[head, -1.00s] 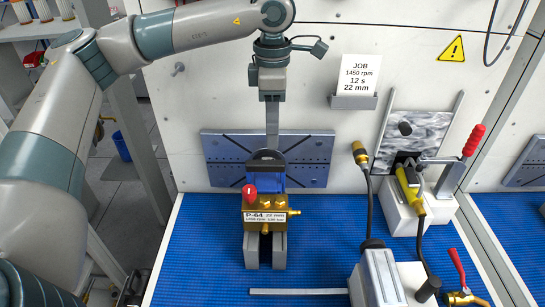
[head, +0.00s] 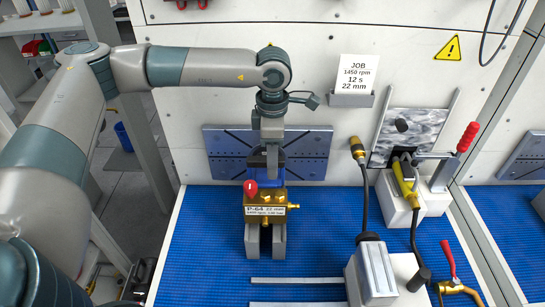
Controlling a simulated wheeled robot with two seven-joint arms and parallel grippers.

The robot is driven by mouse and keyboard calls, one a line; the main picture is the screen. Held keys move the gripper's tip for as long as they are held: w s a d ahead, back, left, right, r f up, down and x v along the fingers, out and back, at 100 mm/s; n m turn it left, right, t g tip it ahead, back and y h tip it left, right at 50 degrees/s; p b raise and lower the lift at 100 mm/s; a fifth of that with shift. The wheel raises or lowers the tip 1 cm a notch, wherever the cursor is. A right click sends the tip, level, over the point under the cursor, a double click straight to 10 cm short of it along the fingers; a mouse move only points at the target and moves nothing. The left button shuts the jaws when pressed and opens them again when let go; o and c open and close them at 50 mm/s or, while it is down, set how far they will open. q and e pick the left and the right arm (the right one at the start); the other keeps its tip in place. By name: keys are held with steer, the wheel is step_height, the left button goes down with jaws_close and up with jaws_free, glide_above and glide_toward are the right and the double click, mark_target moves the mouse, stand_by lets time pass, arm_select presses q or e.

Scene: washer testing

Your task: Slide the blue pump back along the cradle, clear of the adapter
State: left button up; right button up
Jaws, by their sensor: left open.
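The blue pump (head: 266,167) sits at the back of the cradle (head: 265,240), behind a brass block with a red knob (head: 250,187) and a label reading P-64, 22 mm. My left gripper (head: 272,160) points down from above, open, with its fingers at the top of the blue pump. I cannot tell whether the fingers touch it. The adapter cannot be made out; the pump and gripper cover the area in front of the slotted plate (head: 312,155). My right gripper is out of view.
A job card (head: 358,76) reads 1450 rpm, 12 s, 22 mm. To the right stand a black cable with a yellow-tipped plug (head: 357,148), a red-handled clamp (head: 467,138) and a grey box (head: 376,272). Metal strips (head: 296,281) lie in front on the blue mat (head: 205,260).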

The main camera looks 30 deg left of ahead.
arm_select(q)
jaws_close()
steer(key=shift+r, duration=0.1)
stand_by(1.2)
